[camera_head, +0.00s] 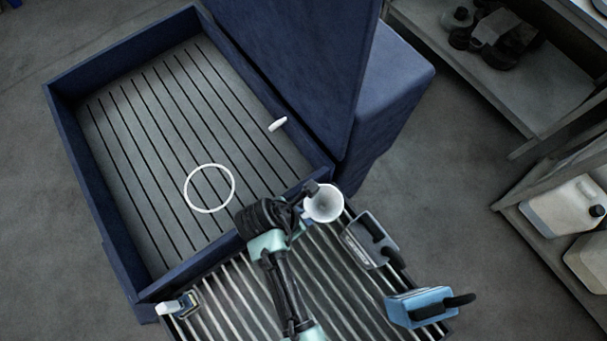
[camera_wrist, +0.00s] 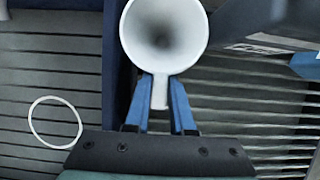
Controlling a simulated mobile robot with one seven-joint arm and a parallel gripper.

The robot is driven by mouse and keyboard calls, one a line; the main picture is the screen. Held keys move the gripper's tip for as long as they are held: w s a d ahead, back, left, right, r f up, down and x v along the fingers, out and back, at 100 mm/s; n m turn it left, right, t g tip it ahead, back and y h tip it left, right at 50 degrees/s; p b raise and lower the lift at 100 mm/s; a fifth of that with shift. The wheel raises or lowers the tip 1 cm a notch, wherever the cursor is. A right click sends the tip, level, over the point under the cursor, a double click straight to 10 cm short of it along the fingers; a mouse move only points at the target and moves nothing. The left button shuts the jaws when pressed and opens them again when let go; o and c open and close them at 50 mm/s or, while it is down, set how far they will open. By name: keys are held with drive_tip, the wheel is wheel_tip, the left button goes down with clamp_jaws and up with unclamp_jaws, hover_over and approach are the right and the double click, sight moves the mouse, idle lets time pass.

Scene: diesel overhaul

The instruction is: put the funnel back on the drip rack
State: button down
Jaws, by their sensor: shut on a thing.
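The white funnel (camera_head: 323,203) is in my gripper (camera_head: 307,214), its wide mouth facing the head camera. In the wrist view the blue fingers (camera_wrist: 161,92) are shut on the spout below the funnel's cone (camera_wrist: 164,36). The drip rack (camera_head: 222,294) is the slatted metal surface along the near side of the blue washer tub. The funnel appears over the rack's far edge, near the tub's corner. Its height above the slats cannot be told. My arm hides the middle of the rack.
A grey item with a black handle (camera_head: 370,240) and a blue one (camera_head: 416,307) stand at the rack's right. The tub (camera_head: 120,235) holds a white ring (camera_head: 187,191) and a small white piece (camera_head: 278,124). Its raised lid (camera_head: 300,60) stands behind.

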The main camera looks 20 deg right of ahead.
drive_tip(key=shift+f+b, duration=0.55)
drive_tip(key=shift+f, duration=0.5)
drive_tip(key=c, duration=0.7)
unclamp_jaws()
